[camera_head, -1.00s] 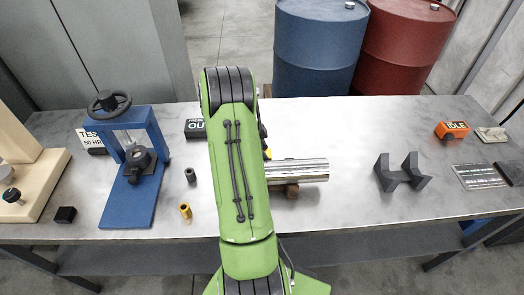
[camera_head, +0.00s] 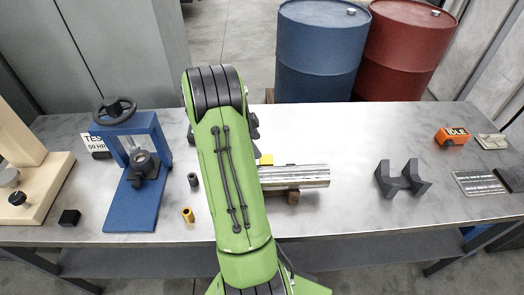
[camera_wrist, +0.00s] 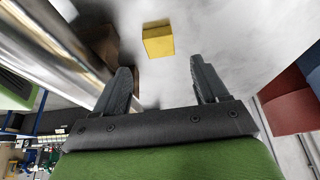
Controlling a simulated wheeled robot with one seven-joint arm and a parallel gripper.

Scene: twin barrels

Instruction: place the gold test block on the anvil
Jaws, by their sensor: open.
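The gold test block (camera_wrist: 158,40) is a yellow block lying on the bench in the wrist view, just beyond my fingertips. In the head view a small part of the block (camera_head: 266,160) shows beside my green arm, behind the metal bar. My gripper (camera_wrist: 160,64) is open and empty, its two dark fingers apart, with the block ahead of the gap. In the head view my arm hides most of the gripper. The blue press (camera_head: 131,200) with a black handwheel stands at the left. A dark round piece, apparently the anvil (camera_head: 145,165), sits on it with nothing gold on top.
A shiny metal bar (camera_head: 300,176) lies on brown supports close to the block. A small brass cylinder (camera_head: 188,215) and a dark one (camera_head: 193,180) stand right of the press. A grey V-shaped stand (camera_head: 402,178) is at right. Two barrels stand behind the bench.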

